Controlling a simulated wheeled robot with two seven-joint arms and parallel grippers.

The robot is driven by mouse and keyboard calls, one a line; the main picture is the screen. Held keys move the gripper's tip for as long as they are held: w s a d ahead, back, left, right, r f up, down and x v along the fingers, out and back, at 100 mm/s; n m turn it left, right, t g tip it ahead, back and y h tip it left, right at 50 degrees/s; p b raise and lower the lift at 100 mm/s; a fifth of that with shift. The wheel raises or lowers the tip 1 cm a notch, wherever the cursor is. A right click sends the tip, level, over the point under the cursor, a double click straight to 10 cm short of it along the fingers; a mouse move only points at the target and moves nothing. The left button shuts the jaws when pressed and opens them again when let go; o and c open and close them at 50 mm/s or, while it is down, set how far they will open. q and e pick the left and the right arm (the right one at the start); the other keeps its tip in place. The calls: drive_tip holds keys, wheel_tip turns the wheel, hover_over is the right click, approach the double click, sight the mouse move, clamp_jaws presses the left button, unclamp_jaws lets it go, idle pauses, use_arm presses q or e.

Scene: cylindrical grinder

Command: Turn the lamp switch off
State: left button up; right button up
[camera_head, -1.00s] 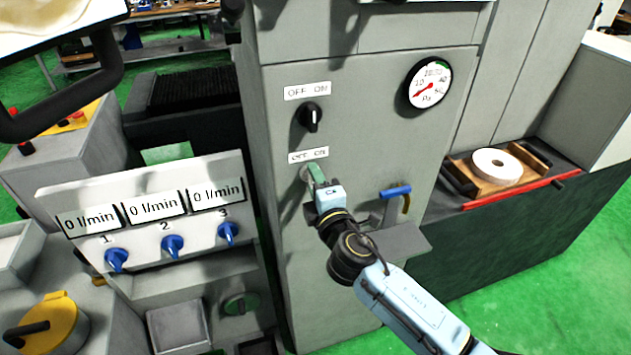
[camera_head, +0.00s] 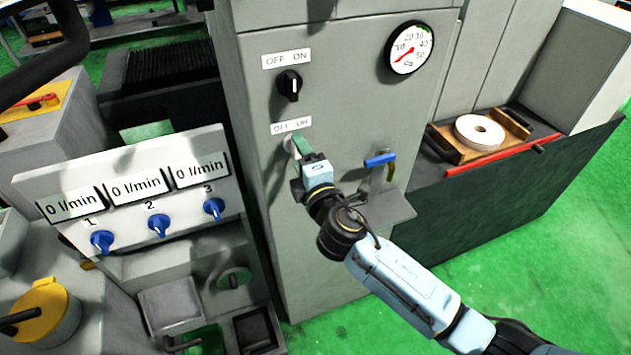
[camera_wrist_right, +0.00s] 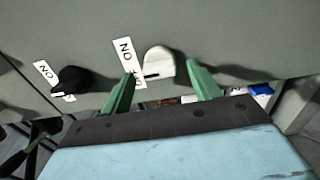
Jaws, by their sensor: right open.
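The grey cabinet has two rotary switches, each under an OFF ON label. The upper switch is a black knob (camera_head: 289,85); it also shows in the right wrist view (camera_wrist_right: 72,80). The lower switch is a white knob (camera_wrist_right: 159,62) with a dark mark, mostly hidden by my gripper in the head view. I cannot tell from the label which knob is the lamp's. My right gripper (camera_head: 297,146) is at the lower switch. In the right wrist view its green fingers (camera_wrist_right: 160,88) stand open on either side of the white knob, apart from it. My left gripper is not in view.
A blue-handled valve (camera_head: 380,160) is right of my gripper, above a small grey shelf (camera_head: 385,208). A pressure gauge (camera_head: 410,48) is at upper right. A flow panel with blue knobs (camera_head: 158,226) is at left. A grinding wheel (camera_head: 480,132) lies on a wooden holder at right.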

drive_tip(key=b+v, duration=0.1)
drive_tip(key=v, duration=1.1)
